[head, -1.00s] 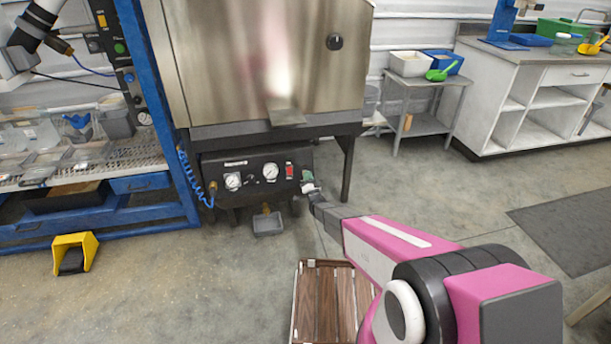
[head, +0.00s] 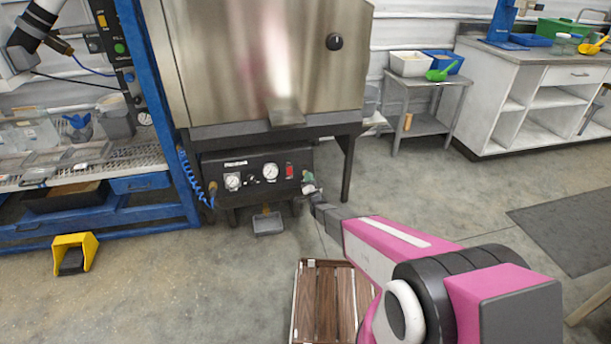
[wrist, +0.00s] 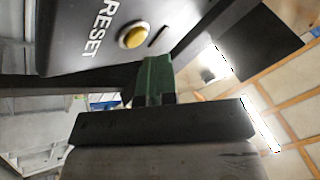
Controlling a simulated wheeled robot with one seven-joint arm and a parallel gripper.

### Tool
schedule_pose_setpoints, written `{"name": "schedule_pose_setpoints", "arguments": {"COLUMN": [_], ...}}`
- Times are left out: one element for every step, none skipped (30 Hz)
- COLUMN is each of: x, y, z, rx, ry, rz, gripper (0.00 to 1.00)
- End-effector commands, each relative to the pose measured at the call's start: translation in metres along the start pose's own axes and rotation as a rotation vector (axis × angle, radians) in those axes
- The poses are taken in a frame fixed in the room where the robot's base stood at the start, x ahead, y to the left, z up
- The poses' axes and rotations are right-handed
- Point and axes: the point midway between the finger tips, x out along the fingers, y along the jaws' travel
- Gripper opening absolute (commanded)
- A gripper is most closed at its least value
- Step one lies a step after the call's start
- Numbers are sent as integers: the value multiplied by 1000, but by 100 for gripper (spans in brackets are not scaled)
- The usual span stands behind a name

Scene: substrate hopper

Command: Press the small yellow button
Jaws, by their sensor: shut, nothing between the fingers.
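The small round yellow button (wrist: 132,37) sits in a pale ring on a dark panel, beside the word RESET, in the wrist view. My gripper (wrist: 152,72) is shut and empty, its green fingertips just below and to the right of the button in that view. The fingertips look close to the panel; I cannot tell whether they touch it. In the head view my gripper (head: 308,181) is at the right end of the black control panel (head: 240,188) under the steel hopper. The button cannot be made out there, where my gripper covers that part.
The panel carries gauges (head: 270,171) and a red switch (head: 289,171). Black hopper legs (head: 347,168) stand beside my gripper. A small grey tray (head: 268,224) is below the panel. A wooden slatted platform (head: 329,300) lies on the floor under my arm. A yellow pedal (head: 74,253) is at left.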

Motion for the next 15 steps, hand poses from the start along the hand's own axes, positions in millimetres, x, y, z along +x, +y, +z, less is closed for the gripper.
{"name": "schedule_pose_setpoints", "arguments": {"x": [-1, -2, -3, -4, -6, -8, -10, -12, -14, -16, -18, -20, -22, -24, -26], "y": [-1, -1, -2, -3, -4, -6, -8, -9, -11, -12, -13, -15, -16, -18, -19], "z": [-1, -1, -2, -3, -4, -6, -8, -9, -11, -12, -13, -15, -16, -18, -19], "rx": [0, 0, 0, 0, 0, 0, 0, 0, 0, 0, 0, 0, 0, 0, 0], "ry": [0, 0, 0, 0, 0, 0, 0, 0, 0, -1, -1, -1, -1, -1, -1], "rz": [0, 0, 0, 0, 0, 0, 0, 0, 0, 1, 1, 1, 1, 1, 1], "gripper": [0, 0, 0, 0, 0, 0, 0, 0, 0, 0, 0, 0, 0, 0, 0]}}
